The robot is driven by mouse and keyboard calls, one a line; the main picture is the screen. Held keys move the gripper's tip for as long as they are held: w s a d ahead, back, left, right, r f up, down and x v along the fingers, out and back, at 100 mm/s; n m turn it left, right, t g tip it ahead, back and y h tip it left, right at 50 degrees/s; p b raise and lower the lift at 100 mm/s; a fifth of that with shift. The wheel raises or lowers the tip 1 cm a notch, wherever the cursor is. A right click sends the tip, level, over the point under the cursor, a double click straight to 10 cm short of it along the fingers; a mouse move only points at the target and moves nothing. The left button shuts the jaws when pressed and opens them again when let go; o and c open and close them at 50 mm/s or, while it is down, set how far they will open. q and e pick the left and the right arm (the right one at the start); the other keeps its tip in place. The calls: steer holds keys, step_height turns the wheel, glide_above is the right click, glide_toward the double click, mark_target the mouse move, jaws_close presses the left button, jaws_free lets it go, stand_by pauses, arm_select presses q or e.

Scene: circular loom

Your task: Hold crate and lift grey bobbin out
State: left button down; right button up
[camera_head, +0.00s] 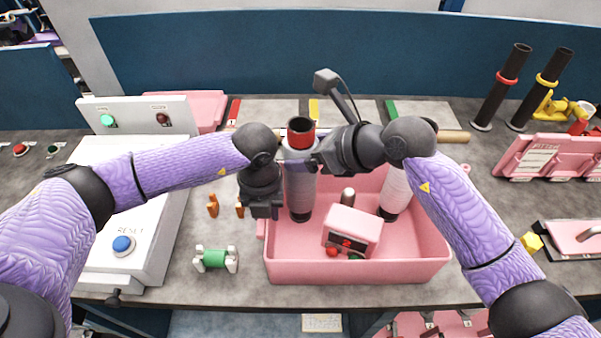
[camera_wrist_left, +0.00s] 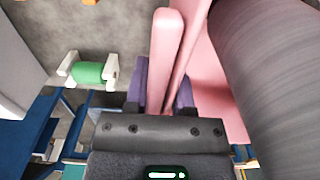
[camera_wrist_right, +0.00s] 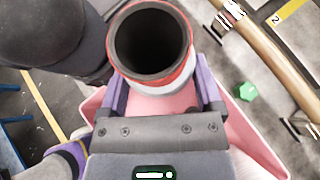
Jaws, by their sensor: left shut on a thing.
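The pink crate (camera_head: 350,270) stands on the table. My left gripper (camera_head: 262,210) is shut on its left wall, which runs between the fingers in the left wrist view (camera_wrist_left: 166,60). The grey bobbin (camera_head: 300,195) stands upright inside the crate at the left, with a red-rimmed hollow top. Its grey side fills the right of the left wrist view (camera_wrist_left: 270,70). My right gripper (camera_head: 312,160) is at the bobbin's upper part. In the right wrist view the bobbin's open top (camera_wrist_right: 150,45) lies between the spread fingers (camera_wrist_right: 162,85).
A white bobbin (camera_head: 394,190) and a pink block marked 2 (camera_head: 352,230) are also in the crate. A green spool (camera_head: 214,258) lies left of it, near the white control box (camera_head: 130,220). Dark tubes (camera_head: 503,85) stand at the back right.

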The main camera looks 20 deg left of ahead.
mark_target(301, 176)
jaws_close()
steer(key=shift+r, duration=0.15)
steer(key=shift+r, duration=4.85)
steer(key=shift+r, duration=0.1)
arm_select(q)
steer(key=shift+c, duration=1.9)
jaws_free()
step_height(301, 176, up, 12)
arm_select(e)
step_height(301, 176, up, 8)
